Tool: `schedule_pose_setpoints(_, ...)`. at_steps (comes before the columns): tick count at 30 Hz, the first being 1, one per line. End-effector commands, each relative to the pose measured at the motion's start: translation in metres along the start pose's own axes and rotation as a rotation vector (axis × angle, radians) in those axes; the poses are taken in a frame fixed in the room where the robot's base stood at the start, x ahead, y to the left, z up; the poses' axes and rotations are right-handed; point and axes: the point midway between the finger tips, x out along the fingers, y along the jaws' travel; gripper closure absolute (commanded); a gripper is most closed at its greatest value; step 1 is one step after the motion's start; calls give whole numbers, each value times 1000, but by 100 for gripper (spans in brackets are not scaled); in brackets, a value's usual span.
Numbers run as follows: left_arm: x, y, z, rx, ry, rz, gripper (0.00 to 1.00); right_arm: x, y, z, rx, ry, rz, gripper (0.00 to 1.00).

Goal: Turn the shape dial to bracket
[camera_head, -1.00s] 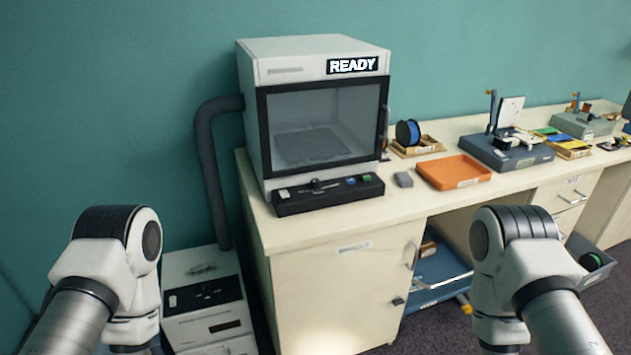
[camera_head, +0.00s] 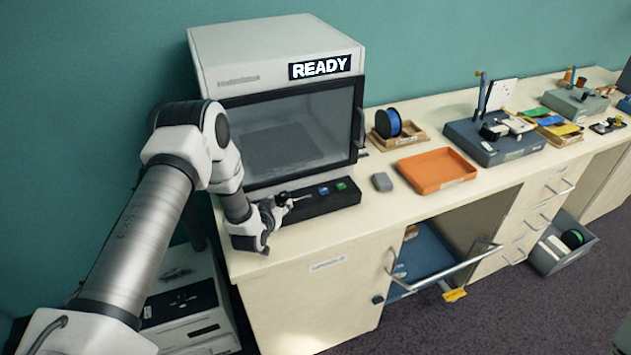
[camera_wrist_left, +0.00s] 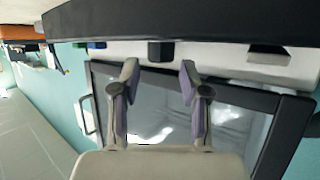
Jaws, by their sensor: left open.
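A black control panel (camera_head: 330,203) runs along the foot of the white printer-like machine (camera_head: 270,45) whose sign reads READY. My left gripper (camera_head: 276,210) is at the panel's front left and hides part of it. In the left wrist view, the open gripper (camera_wrist_left: 159,80) has its two fingers apart. A small dark knob (camera_wrist_left: 160,51), apparently the dial, stands out from the panel's dark edge (camera_wrist_left: 200,20), lined up with the gap just beyond the fingertips. I see no contact. The dial's labels and setting are not readable. My right gripper is out of view.
A blue button (camera_head: 324,191) and a green button (camera_head: 341,186) sit right of the gripper on the panel. A grey block (camera_head: 382,182) and an orange tray (camera_head: 436,172) lie further right on the bench. A cabinet drawer below stands open.

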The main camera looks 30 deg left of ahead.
Motion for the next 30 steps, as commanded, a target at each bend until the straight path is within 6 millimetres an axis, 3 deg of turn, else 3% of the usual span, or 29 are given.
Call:
schedule_pose_setpoints(12, 65, 1, 1, 1, -4, 2, 55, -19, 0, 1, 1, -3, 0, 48)
schedule_pose_setpoints(22, 73, 2, 3, 0, -7, 2, 55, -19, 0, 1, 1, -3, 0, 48)
schedule_pose_setpoints(26, 73, 2, 3, 0, -6, 2, 100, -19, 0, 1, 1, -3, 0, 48)
schedule_pose_setpoints(30, 73, 2, 3, 0, -6, 2, 100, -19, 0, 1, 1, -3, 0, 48)
